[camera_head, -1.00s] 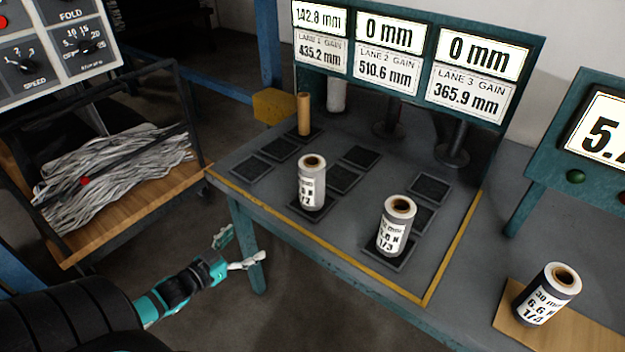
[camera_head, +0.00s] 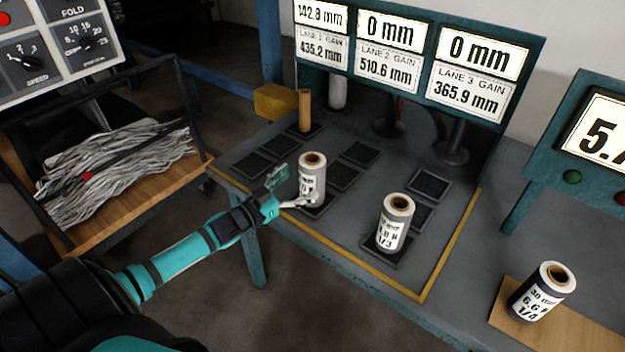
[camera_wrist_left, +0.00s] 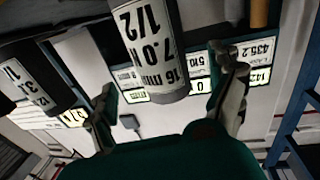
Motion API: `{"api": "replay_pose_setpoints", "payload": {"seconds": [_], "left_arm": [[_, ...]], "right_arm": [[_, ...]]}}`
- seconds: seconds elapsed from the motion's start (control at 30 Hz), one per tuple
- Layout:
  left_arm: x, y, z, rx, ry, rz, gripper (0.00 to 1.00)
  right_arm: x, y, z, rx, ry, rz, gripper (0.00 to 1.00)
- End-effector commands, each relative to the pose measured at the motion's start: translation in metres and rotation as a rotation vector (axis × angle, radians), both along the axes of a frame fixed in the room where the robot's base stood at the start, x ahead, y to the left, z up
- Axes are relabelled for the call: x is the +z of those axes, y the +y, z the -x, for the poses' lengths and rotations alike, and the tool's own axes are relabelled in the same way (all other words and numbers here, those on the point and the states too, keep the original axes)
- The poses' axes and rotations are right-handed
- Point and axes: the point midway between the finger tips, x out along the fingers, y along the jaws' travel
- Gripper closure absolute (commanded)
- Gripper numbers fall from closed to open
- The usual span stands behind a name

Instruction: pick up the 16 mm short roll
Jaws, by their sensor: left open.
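The 16 mm roll (camera_head: 312,178) is a short grey cylinder with a white label, standing upright on a dark square pad near the front left of the table. In the left wrist view the same roll (camera_wrist_left: 150,45) shows its label, "7.0 N 1/2 16 mm", upside down. My left gripper (camera_head: 291,188) is open at the table's front left edge, just left of the roll. In the wrist view its two fingers stand apart, one on each side of the roll's end. I cannot tell whether either finger touches it. My right gripper is not in view.
Another labelled roll (camera_head: 394,222) stands to the right on the table, and a third roll (camera_head: 541,291) is on a brown board at the far right. A thin brown tube (camera_head: 304,110) stands behind. Several dark pads are empty. A cart with grey strips (camera_head: 110,165) is at left.

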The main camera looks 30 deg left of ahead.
Motion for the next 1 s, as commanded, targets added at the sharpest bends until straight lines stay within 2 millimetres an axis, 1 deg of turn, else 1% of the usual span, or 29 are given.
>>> {"api": "replay_pose_setpoints", "payload": {"seconds": [0.13, 0.3, 0.4, 0.5, 0.7, 0.73, 0.77, 1.0], "left_arm": [[0.000, -0.002, -0.010, 0.001, -0.001, 0.000, 0.08], [-0.004, -0.006, -0.035, 0.002, -0.001, 0.001, 0.08], [-0.004, -0.009, -0.047, 0.002, -0.001, 0.000, 0.08], [-0.006, -0.011, -0.052, 0.001, 0.001, 0.000, 0.08], [-0.006, -0.011, -0.053, 0.001, 0.002, 0.000, 0.08], [-0.006, -0.011, -0.053, 0.001, 0.002, 0.000, 0.10], [-0.006, -0.011, -0.053, 0.001, 0.002, 0.000, 0.14], [-0.006, -0.011, -0.052, 0.001, 0.001, 0.000, 0.45]], "right_arm": [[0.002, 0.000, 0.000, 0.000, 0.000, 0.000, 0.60], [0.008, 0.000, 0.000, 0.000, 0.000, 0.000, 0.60], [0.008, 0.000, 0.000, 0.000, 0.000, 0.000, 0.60], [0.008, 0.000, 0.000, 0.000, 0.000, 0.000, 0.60], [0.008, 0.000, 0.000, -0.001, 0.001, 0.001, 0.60], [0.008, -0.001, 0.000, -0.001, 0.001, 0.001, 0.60], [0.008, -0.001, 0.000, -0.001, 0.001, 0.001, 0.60], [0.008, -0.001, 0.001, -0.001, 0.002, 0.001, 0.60]]}}
